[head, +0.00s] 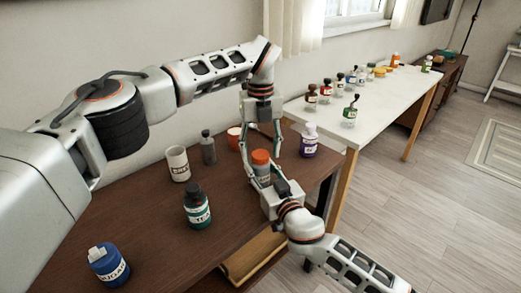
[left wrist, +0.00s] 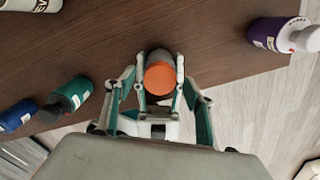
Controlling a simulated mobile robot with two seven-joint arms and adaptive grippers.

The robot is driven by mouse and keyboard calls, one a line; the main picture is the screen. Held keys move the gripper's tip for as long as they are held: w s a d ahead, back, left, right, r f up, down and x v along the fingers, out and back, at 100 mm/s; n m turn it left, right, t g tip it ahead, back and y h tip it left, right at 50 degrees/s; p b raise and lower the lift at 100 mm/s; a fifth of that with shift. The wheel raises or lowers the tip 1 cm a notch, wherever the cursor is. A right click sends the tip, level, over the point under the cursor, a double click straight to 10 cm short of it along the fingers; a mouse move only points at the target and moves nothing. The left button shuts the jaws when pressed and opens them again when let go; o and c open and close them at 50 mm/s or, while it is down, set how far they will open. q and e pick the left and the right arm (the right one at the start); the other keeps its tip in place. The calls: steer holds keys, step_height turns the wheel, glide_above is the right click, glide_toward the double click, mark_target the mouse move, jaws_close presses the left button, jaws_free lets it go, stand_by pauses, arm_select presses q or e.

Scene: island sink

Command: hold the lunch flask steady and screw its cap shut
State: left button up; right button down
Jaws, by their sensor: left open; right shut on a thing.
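The lunch flask (head: 262,171) has a grey body and stands at the right part of the brown table. Its orange cap (head: 260,157) sits on top; whether it is fully tight cannot be told. My right gripper (head: 265,181) is shut on the flask's body from the front. My left gripper (head: 262,151) points down over the flask, open, with one finger on each side of the cap. In the left wrist view the orange cap (left wrist: 160,78) lies between the open fingers, with gaps beside it. The flask's lower body is mostly hidden.
A white table (head: 385,105) holds several small bottles.

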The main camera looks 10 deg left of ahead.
arm_select(q)
step_height(320, 180, up, 12)
stand_by(0.6)
arm_select(e)
steer(key=c, duration=1.2)
jaws_free()
steer(key=shift+c, duration=0.2)
steer(key=shift+s, duration=0.15)
steer(key=v, duration=1.1)
steer(key=shift+s+d, duration=0.25)
steer(key=shift+s, duration=0.1)
